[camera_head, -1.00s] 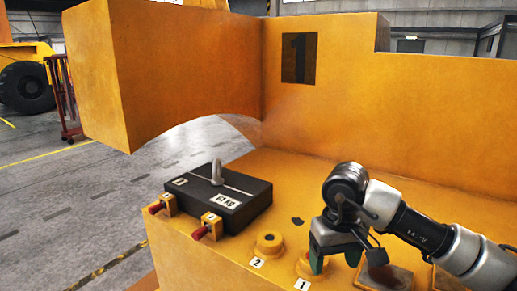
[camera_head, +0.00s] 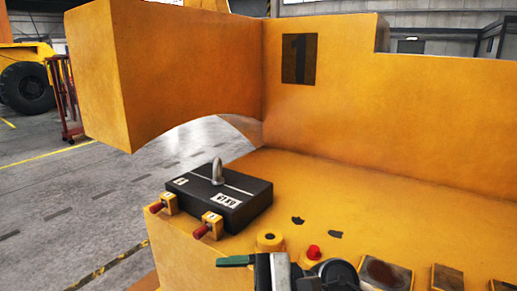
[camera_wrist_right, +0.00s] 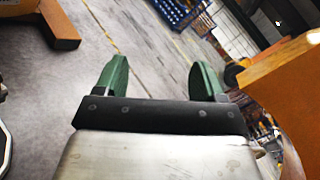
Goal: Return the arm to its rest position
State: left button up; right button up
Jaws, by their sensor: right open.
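My right arm (camera_head: 335,275) shows at the bottom edge of the head view, in front of the yellow casting. One green finger of my right gripper (camera_head: 236,261) points left there; the rest is hidden or cut off. In the right wrist view, the right gripper (camera_wrist_right: 160,78) has its two green fingers wide apart, with nothing between them and grey floor beyond. My left gripper is in no view.
The yellow casting (camera_head: 390,115) rises behind a ledge. On the ledge are a black block (camera_head: 235,190) with a metal eye, two red-ended pins (camera_head: 207,227), a round boss (camera_head: 269,241), a red knob (camera_head: 313,252) and brown-grey pads (camera_head: 385,272). Open floor (camera_head: 60,205) lies left.

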jog(key=w+d+m+t+h, duration=0.25)
jog(key=d+m+t, duration=0.25)
jog(key=m+t, duration=0.8)
jog(key=w+d+m+t+h, duration=0.1)
jog(key=w+d+m+t, duration=0.25)
jog(key=m+t, duration=0.9)
jog(key=s+d+f+m+g+h, duration=0.2)
jog(key=d+f+m+g+h, duration=0.35)
jog(key=m, duration=0.75)
jog(key=s+d+f+m+g+h, duration=0.3)
jog(key=d+f+m+h, duration=0.5)
jog(key=f+m, duration=0.4)
jog(key=s+d+f+m+g+h, duration=0.1)
jog(key=s+f+m+g, duration=0.45)
jog(key=s, duration=0.35)
jog(key=s+d+f+m+g, duration=0.2)
jog(key=s+f+m+g, duration=0.35)
jog(key=s, duration=0.35)
notch_tip(320, 180, down, 26)
jog(key=n+g, duration=0.1)
jog(key=g, duration=0.1)
jog(key=s+d+f, duration=0.2)
jog(key=s+f, duration=1.3)
jog(key=s, duration=0.2)
jog(key=shift+d+f+g, duration=0.35)
jog(key=shift+d+g, duration=0.05)
